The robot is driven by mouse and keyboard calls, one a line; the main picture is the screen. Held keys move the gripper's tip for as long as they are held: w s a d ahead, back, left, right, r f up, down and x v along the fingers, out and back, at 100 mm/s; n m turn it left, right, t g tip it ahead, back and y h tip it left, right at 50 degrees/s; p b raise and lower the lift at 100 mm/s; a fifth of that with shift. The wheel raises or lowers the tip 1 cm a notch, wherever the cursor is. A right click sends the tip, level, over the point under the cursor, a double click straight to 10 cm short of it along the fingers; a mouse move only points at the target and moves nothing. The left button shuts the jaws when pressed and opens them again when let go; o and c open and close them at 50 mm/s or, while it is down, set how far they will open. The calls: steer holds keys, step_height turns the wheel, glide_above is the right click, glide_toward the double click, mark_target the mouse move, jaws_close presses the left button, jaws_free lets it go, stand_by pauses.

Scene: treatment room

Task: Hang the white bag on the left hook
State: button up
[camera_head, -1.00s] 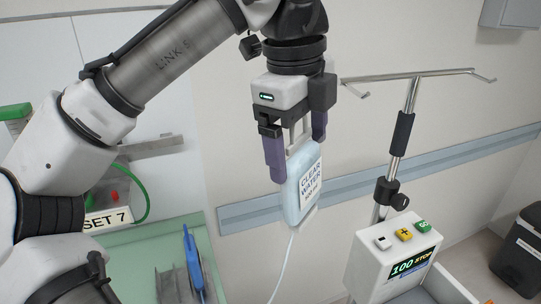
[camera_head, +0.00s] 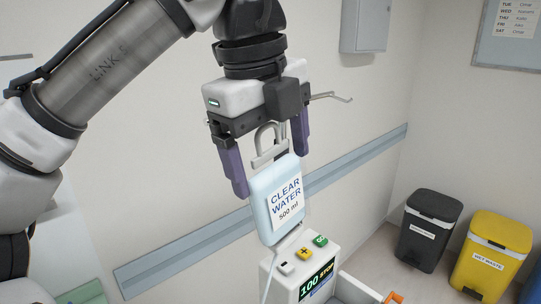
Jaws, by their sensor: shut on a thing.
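My gripper (camera_head: 268,162) is in the middle of the view, its two purple fingers on either side of the hanger loop of the white bag (camera_head: 285,205). The gripper is shut on this bag, which is pale and labelled "CLEAR WATER 500 ml". The bag hangs slightly tilted below the fingers, with a thin white tube running down from it. The right hook (camera_head: 343,98) of the metal stand shows just right of my gripper. The left hook and most of the pole are hidden behind my gripper and the bag.
A pump box (camera_head: 300,270) with coloured buttons and a display reading "100 STOP" stands below the bag. A blue wall rail (camera_head: 190,255) runs behind. A dark bin (camera_head: 430,230) and a yellow bin (camera_head: 492,250) stand at the right. A wall box (camera_head: 366,25) is above.

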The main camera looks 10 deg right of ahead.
steer(key=w+a+f, duration=0.1)
steer(key=w+a, duration=0.4)
steer(key=w, duration=0.2)
steer(key=shift+f, duration=0.35)
stand_by(0.8)
steer(key=shift+w+a, duration=0.1)
stand_by(0.5)
steer(key=o, duration=1.7)
steer(key=shift+f, duration=0.15)
